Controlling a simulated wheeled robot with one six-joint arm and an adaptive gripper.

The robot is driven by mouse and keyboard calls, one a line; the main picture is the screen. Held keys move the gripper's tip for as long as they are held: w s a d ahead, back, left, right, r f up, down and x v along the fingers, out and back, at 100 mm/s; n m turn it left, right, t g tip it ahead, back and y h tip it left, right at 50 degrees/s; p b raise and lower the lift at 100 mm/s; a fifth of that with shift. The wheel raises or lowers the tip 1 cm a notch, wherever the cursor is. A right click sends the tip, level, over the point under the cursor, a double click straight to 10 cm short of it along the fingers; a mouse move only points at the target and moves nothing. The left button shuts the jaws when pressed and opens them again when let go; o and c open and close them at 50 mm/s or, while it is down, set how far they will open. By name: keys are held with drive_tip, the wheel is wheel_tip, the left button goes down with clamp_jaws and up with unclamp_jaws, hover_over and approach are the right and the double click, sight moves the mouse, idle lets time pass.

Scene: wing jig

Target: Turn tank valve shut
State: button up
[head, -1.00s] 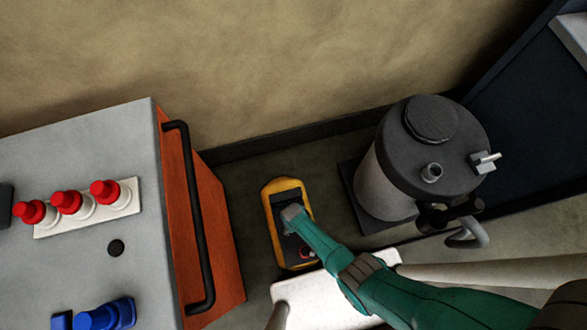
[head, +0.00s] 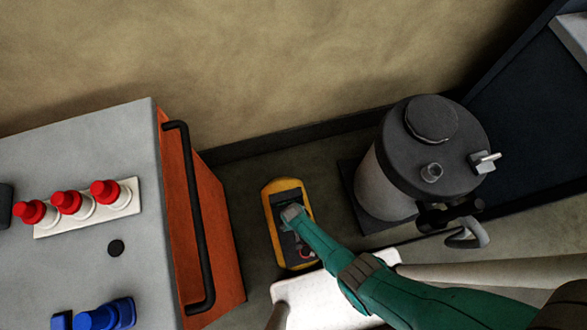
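The tank (head: 385,180) is a pale cylinder with a dark grey lid (head: 460,130), upright at right of centre. A small grey block with a pale lever (head: 484,161), which looks like the valve, sits on the lid's right edge. The fingertips are too dark and small to tell open from shut.
An orange cabinet (head: 207,235) with a black handle stands at left. A blue-black panel (head: 530,95) stands at right. Some floor is clear between cabinet and tank.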

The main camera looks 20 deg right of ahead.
idle(0.3)
drive_tip(key=o, duration=1.2)
drive_tip(key=shift+c, duration=0.2)
drive_tip(key=shift+r, duration=0.15)
wheel_tip(320, 180, up, 12)
